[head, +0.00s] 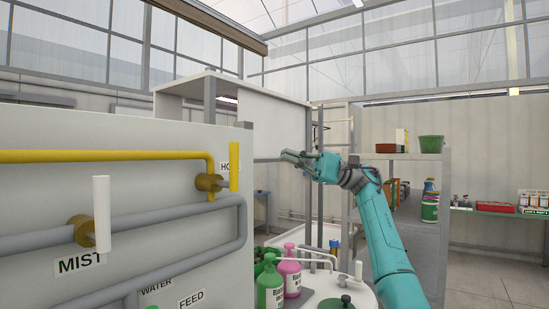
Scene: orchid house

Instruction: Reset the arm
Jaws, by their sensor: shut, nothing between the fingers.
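My teal arm (383,235) rises from the lower right of the head view and bends left at its dark wrist. My gripper (294,157) is at its end, shut and empty, pointing left in the air. It is to the right of the pipe panel (110,230) and appears apart from it. No wrist view is given, so the fingertips show only small.
The panel carries a yellow pipe (110,156), a yellow valve handle (234,165) and a white valve handle (102,214). Green (270,285) and pink (289,270) bottles stand below the gripper. A shelf unit (432,250) with a green pot (431,144) stands right of the arm.

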